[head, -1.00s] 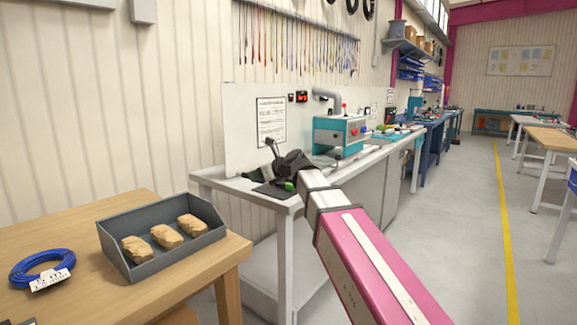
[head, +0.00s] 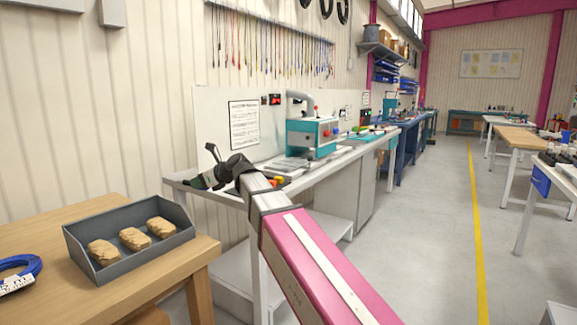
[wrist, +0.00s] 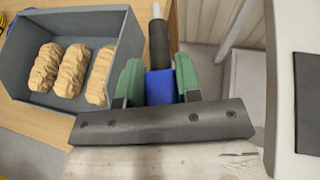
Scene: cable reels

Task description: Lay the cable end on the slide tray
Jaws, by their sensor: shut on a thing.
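My gripper (wrist: 158,82) has green fingers and is shut on the cable end. The cable end (wrist: 160,88) has a blue body, a black sleeve and a pale tip pointing to the top of the wrist view. In the head view my gripper (head: 203,181) is at the near left corner of the grey-white workbench, small and partly hidden by my wrist; the cable end cannot be made out there. A flat grey piece (head: 287,165), perhaps the slide tray, lies on the bench in front of the teal-and-white machine, apart from my gripper and to its right.
A grey bin (head: 80,262) with several tan lumps stands on the wooden table (head: 45,232) at left, beside a blue cable coil (head: 22,275). The teal machine (head: 312,135) stands on the workbench (head: 340,155). Small coloured items lie near the bench's front edge.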

